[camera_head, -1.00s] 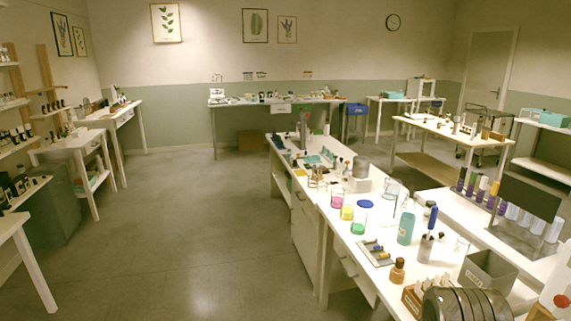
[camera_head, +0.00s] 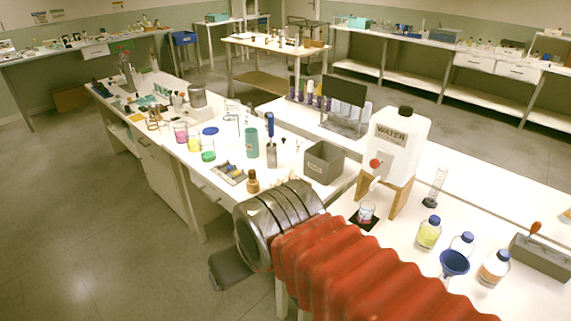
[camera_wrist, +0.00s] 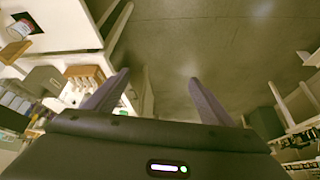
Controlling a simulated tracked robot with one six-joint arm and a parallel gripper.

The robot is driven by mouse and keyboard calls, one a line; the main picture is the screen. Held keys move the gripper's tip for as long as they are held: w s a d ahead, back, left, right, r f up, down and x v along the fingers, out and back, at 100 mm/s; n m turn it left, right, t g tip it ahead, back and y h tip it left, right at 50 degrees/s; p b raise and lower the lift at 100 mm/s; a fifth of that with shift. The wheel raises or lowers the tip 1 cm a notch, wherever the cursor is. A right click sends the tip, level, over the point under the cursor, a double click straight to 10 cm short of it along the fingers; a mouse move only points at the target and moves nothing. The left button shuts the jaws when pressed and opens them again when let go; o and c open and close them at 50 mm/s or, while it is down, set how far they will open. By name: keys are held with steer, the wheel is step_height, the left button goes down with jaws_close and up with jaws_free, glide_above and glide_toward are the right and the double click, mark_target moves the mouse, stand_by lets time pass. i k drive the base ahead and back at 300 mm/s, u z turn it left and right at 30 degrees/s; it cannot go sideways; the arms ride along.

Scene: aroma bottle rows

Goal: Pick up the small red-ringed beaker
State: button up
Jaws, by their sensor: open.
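A small clear beaker with a red ring (camera_head: 366,212) stands on a black pad (camera_head: 359,222) in front of the white water container (camera_head: 401,143). In the wrist view, the beaker (camera_wrist: 19,29) is at the far upper left, on the dark pad (camera_wrist: 33,21). My gripper (camera_wrist: 157,77) is open, its two purple-grey fingers spread with nothing between them. It hangs over the floor beside the bench, well apart from the beaker. In the head view, my arm covers the bench's near edge, and my fingertips do not show.
A grey bin (camera_head: 323,162) and a brown bottle (camera_head: 253,181) stand left of the beaker. Right of it are a graduated cylinder (camera_head: 435,187), a yellow-filled bottle (camera_head: 428,233) and a blue funnel (camera_head: 454,263). The floor at left is clear.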

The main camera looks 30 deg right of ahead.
mark_target(366, 213)
steer(key=z, duration=2.55)
